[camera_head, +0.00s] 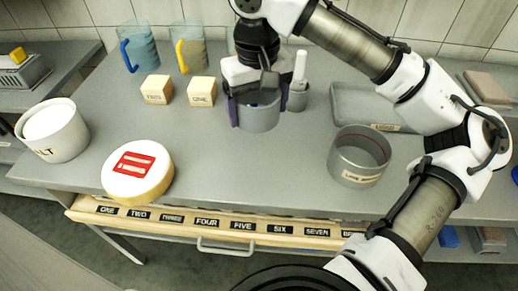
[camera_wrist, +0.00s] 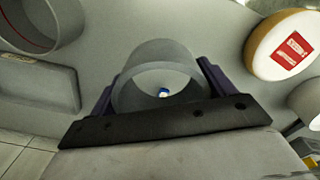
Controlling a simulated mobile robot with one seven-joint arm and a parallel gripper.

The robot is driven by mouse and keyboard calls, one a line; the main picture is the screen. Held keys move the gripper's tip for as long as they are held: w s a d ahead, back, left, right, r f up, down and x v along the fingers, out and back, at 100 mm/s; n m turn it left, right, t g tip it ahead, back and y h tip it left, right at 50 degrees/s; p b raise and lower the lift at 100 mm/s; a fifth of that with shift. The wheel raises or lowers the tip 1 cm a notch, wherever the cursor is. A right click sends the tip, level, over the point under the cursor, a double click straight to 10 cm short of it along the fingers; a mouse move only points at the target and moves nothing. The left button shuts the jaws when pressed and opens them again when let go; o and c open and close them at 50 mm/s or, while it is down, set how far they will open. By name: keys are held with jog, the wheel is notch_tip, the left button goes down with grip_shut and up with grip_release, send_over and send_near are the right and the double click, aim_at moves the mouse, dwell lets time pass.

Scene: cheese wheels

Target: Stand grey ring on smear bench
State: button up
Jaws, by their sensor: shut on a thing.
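My gripper (camera_head: 258,104) is shut on a plain grey ring (camera_head: 259,119), with one dark purple finger on each side of its wall. The ring is upright over the back middle of the grey bench top (camera_head: 225,155); I cannot tell whether it touches the bench. In the wrist view, the grey ring (camera_wrist: 158,62) sits between the fingers, and a small blue and white thing (camera_wrist: 164,92) shows inside its opening. A second, metallic ring (camera_head: 358,160) with a label and a red line inside stands to the right.
A cheese wheel (camera_head: 138,172) and a white pot (camera_head: 52,132) stand left. Two wooden blocks (camera_head: 157,90) (camera_head: 201,92) and two jugs (camera_head: 138,48) (camera_head: 190,52) are behind. A small cup (camera_head: 297,98) is close right of my gripper. A labelled drawer (camera_head: 220,226) is at the front.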

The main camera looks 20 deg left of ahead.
aim_at(258, 161)
notch_tip(258, 161, down, 14)
jog(key=shift+r+p, duration=0.15)
jog(key=shift+p, duration=0.2)
jog(key=o, duration=0.9)
jog(key=shift+f, duration=0.2)
notch_tip(258, 161, up, 12)
jog(key=shift+r+b, duration=0.25)
jog(key=shift+b, duration=0.35)
